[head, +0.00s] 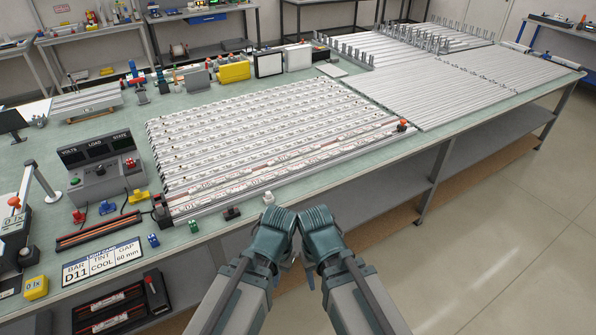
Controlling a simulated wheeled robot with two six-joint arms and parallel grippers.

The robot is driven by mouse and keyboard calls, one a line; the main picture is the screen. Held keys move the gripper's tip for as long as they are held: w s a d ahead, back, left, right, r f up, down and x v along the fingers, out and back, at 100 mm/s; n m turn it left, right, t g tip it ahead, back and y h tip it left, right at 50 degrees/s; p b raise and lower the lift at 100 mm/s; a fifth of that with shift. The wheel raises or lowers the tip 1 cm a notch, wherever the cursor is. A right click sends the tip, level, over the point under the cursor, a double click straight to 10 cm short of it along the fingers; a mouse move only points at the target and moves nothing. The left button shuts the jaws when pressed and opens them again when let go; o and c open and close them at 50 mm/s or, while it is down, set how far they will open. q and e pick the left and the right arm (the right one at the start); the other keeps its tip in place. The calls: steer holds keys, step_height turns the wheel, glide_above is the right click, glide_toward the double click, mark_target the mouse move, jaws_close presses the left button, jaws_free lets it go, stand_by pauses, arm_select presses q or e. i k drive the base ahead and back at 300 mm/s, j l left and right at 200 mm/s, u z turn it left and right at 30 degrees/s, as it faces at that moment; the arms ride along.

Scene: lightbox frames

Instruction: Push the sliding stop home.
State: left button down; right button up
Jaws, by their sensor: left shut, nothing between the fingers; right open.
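The lightbox frame (190,213) lies on the green bench, filled with rows of white light bars. A small orange-topped block (402,125) sits at the right end of its front rail and looks like the sliding stop; I cannot tell for sure. A dark block (161,212) is at the rail's left end. My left gripper (274,232) and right gripper (319,229) are side by side, close together, in front of the bench's near edge. Both are apart from the frame. The left is shut and empty; the right is open. Their fingertips are hard to make out.
A white knob-like piece (268,198) and a black one (232,213) lie along the near edge. A label card (103,262) reads D11, COOL, 60 mm. Grey panels (440,90) fill the right side.

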mark_target(401, 127)
steer(key=i+l+u, duration=0.1)
steer(key=i+l, duration=0.55)
steer(key=i+l+u, duration=0.15)
steer(key=i+l, duration=0.55)
steer(key=i+l+u, duration=0.1)
steer(key=i+l, duration=0.5)
steer(key=l, duration=0.15)
